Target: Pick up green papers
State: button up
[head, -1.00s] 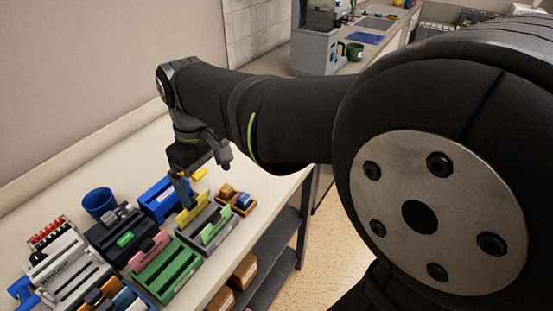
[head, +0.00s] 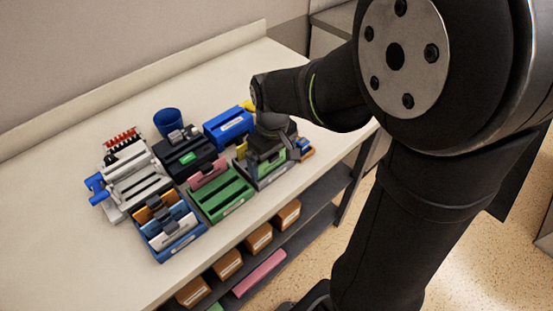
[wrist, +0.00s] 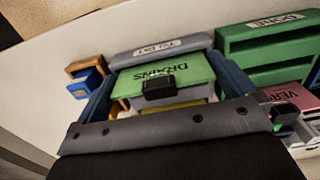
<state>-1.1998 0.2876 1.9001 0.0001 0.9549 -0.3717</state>
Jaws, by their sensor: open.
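The green papers (wrist: 165,72), a thin bundle marked DRAINS with a black clip on its edge, stand in a grey tray (wrist: 170,47) in the wrist view. In the head view the green papers (head: 272,166) show just below my gripper (head: 274,150), and the grey tray (head: 282,177) is partly hidden by it. In the wrist view my gripper (wrist: 165,85) is open, with a blue-grey finger on each side of the green papers. Whether the fingers touch them cannot be told. Yellow papers (head: 241,150) are in the same grey tray.
A green tray (head: 222,196) stands close to the left, with pink papers (head: 208,172) behind it. A blue tray (head: 229,128), a blue cup (head: 168,122) and a small orange box (wrist: 85,68) are near. The table's left side (head: 40,210) is clear.

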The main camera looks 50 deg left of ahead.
jog(key=shift+f, duration=0.2)
jog(key=c, duration=0.6)
jog(key=shift+r, duration=0.15)
